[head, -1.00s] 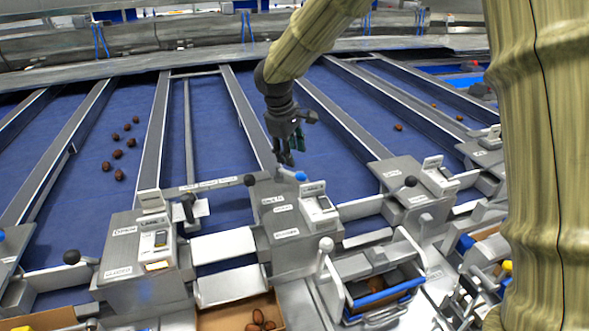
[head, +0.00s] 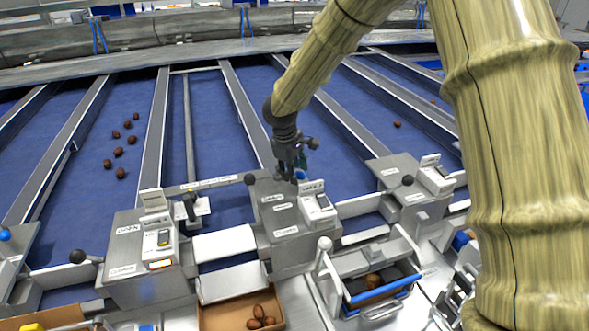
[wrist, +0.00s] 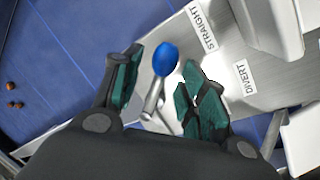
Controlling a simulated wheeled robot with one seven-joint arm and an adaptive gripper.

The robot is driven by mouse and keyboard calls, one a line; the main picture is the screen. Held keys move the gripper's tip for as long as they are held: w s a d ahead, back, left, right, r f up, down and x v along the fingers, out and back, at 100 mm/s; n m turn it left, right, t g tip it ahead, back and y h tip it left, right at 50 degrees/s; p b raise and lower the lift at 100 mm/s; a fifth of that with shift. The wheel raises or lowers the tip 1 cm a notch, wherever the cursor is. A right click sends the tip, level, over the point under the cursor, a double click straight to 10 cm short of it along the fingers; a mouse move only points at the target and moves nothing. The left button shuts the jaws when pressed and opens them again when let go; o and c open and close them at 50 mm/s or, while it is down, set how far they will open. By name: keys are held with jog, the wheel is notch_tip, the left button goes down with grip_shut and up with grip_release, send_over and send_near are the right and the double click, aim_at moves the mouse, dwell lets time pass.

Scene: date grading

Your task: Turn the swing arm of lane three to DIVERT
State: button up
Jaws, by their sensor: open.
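The blue ball knob (wrist: 165,59) of a swing arm lies between my gripper's (wrist: 160,90) open, green-padded fingers in the wrist view. A short metal lever (wrist: 153,97) runs from the knob back toward the gripper. The STRAIGHT label (wrist: 203,28) and the DIVERT label (wrist: 241,80) are on the grey plate beside it; the knob is nearer STRAIGHT. In the head view my gripper (head: 296,172) is over the top of the middle grey box (head: 285,222), with the blue knob (head: 301,174) beside its tips. Whether the fingers touch the knob, I cannot tell.
A lever with a white knob (head: 324,243) stands by a blue-edged bin (head: 375,288). Brown dates lie on the blue belt (head: 90,190) and in a cardboard box (head: 240,313). Metal rails divide the lanes.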

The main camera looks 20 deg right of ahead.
jog(key=shift+c, duration=0.3)
grip_shut()
